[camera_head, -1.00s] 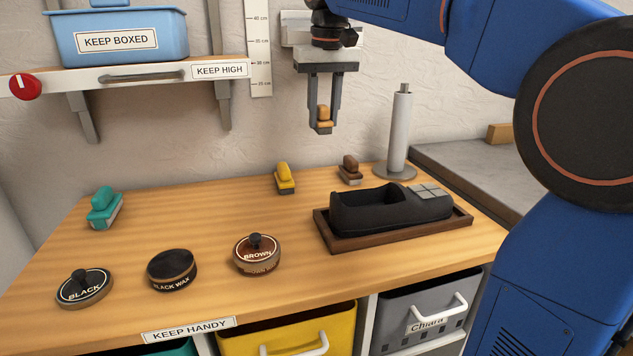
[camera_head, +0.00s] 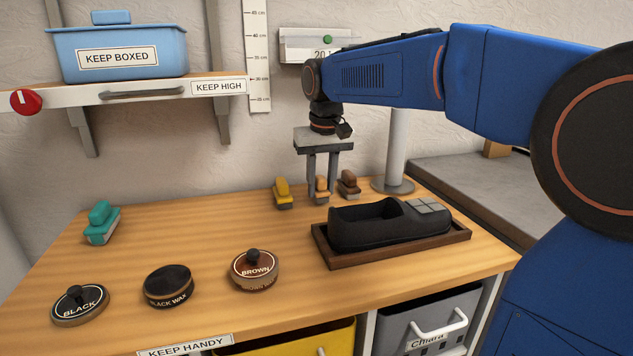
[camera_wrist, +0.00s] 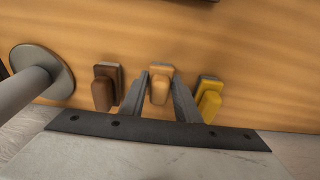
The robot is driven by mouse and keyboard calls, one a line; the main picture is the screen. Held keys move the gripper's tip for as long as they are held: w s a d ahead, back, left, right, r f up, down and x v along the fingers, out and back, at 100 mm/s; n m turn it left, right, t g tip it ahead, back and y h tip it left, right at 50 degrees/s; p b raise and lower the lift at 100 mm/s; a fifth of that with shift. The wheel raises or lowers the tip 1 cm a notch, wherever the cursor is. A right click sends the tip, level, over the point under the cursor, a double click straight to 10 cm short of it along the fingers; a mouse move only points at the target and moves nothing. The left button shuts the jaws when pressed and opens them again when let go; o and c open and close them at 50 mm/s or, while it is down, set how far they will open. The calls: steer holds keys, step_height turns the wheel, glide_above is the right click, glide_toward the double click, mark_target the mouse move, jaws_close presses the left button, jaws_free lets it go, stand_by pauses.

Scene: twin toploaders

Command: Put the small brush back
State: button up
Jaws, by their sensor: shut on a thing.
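My gripper (camera_head: 321,192) is shut on a small brush (camera_head: 321,184) with an orange-tan handle and a grey bristle end. The brush is low at the back of the wooden table, between a yellow brush (camera_head: 282,192) on the left and a brown brush (camera_head: 348,184) on the right. In the wrist view the held brush (camera_wrist: 160,86) lies between the two fingers, with the brown brush (camera_wrist: 105,88) and the yellow brush (camera_wrist: 208,98) on either side, both apart from it. I cannot tell whether the held brush touches the table. A teal brush (camera_head: 101,222) stands at the far left.
A black shoe (camera_head: 385,222) sits in a brown tray (camera_head: 400,253) in front of my gripper. A grey post (camera_head: 396,150) stands at the back right. Round tins, including the brown one (camera_head: 254,270), stand along the front. A blue box (camera_head: 120,50) is on the shelf.

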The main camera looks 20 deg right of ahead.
mark_target(317, 179)
steer(key=w, duration=0.3)
steer(key=shift+w+f, duration=0.15)
steer(key=shift+w, duration=0.05)
steer(key=shift+w+f, duration=0.3)
steer(key=shift+f, duration=0.15)
steer(key=o, duration=1)
steer(key=s+r, duration=0.1)
steer(key=r, duration=1)
steer(key=s+r, duration=0.1)
steer(key=r, duration=0.5)
steer(key=shift+s+d+r, duration=0.1)
steer(key=shift+s+d, duration=0.05)
steer(key=shift+s, duration=0.15)
